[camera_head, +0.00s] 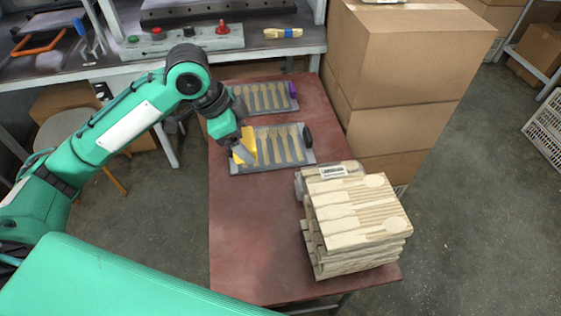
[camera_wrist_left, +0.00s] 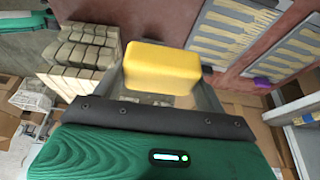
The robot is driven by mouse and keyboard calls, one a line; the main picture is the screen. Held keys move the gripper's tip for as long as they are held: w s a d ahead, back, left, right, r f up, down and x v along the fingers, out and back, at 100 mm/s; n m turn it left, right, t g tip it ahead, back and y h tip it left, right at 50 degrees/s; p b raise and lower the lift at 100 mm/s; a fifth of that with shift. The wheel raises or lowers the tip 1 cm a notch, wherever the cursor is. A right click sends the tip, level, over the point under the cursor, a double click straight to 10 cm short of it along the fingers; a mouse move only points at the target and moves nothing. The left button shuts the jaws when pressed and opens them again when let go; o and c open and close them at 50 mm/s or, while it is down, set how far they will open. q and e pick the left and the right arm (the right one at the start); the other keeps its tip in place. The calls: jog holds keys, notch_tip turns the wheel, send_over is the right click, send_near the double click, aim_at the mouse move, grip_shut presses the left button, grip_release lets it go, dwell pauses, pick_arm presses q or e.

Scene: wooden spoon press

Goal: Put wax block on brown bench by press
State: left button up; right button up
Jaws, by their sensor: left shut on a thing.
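The yellow wax block (camera_head: 249,139) is in my left gripper (camera_head: 246,150), held over the near fork tray at the left side of the brown bench (camera_head: 255,225). The left wrist view shows the block (camera_wrist_left: 162,67) between the two fingers, up off the surface. Part of the block is hidden by the gripper in the head view. The grey press table (camera_head: 180,60) with a button panel (camera_head: 180,41) stands at the back left, beyond the brown bench. My right gripper is not in view.
Two grey trays of wooden forks, a far one (camera_head: 265,108) and a near one (camera_head: 275,167), lie on the brown bench. Stacked wooden spoon blanks (camera_head: 355,215) stand at its front right. Cardboard boxes (camera_head: 395,70) stand to the right. The bench's front left is bare.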

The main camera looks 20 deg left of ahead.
pick_arm(q)
jog(key=shift+s+a+f+b, duration=0.1)
jog(key=shift+s+a+b, duration=0.45)
jog(key=shift+a, duration=0.25)
jog(key=shift+f, duration=0.25)
jog(key=b, duration=0.2)
send_over(250, 199)
jog(key=a, duration=0.1)
jog(key=f, duration=1.4)
jog(key=shift+s+a+f, duration=0.2)
jog(key=shift+s+f, duration=0.1)
jog(key=shift+s, duration=0.05)
notch_tip(250, 199, down, 4)
jog(key=shift+f, duration=0.45)
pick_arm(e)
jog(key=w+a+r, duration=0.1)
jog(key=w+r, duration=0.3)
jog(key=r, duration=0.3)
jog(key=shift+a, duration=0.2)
pick_arm(q)
jog(key=o, duration=1)
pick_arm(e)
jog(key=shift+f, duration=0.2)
